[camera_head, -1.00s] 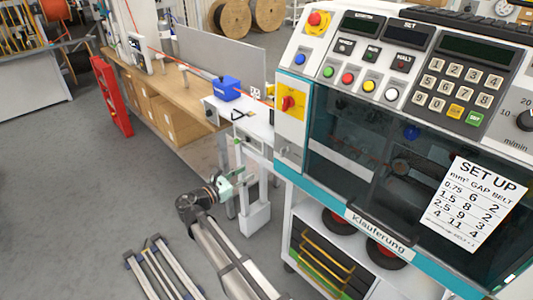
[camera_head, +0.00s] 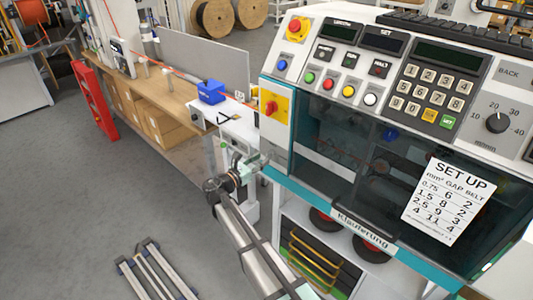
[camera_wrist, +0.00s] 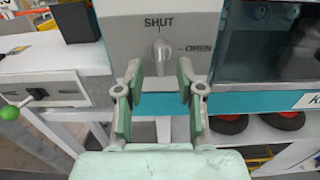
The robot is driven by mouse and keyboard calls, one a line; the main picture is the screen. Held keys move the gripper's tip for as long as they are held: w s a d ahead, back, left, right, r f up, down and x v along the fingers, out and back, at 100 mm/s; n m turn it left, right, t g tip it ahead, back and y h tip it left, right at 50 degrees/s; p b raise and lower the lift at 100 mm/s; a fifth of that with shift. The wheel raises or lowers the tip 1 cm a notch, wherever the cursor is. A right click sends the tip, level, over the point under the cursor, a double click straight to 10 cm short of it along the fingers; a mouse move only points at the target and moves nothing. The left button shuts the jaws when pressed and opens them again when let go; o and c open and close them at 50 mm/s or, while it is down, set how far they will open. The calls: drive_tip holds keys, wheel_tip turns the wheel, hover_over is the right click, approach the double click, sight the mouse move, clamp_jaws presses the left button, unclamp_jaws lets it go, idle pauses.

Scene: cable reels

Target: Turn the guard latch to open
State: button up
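The guard latch (camera_wrist: 161,52) is a small silver knob on a light grey panel in the wrist view. Its lever is upright, in line with the mark under the word SHUT; the word OPEN stands to its right. My gripper (camera_wrist: 158,80) is open, with one pale green finger on each side below the latch and the knob showing in the gap between them. I see no contact with the latch. In the head view my gripper (camera_head: 248,164) is at the machine's lower left corner, and the latch cannot be made out there.
The machine's dark guard window (camera_head: 350,150) is right of the latch, above a teal edge. A red rotary switch (camera_head: 271,107) on a yellow plate is above my gripper. A blue box (camera_head: 211,92) stands on the bench.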

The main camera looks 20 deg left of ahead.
sight(267, 155)
drive_tip(key=shift+p+x, duration=0.45)
drive_tip(key=shift+x, duration=1.5)
clamp_jaws()
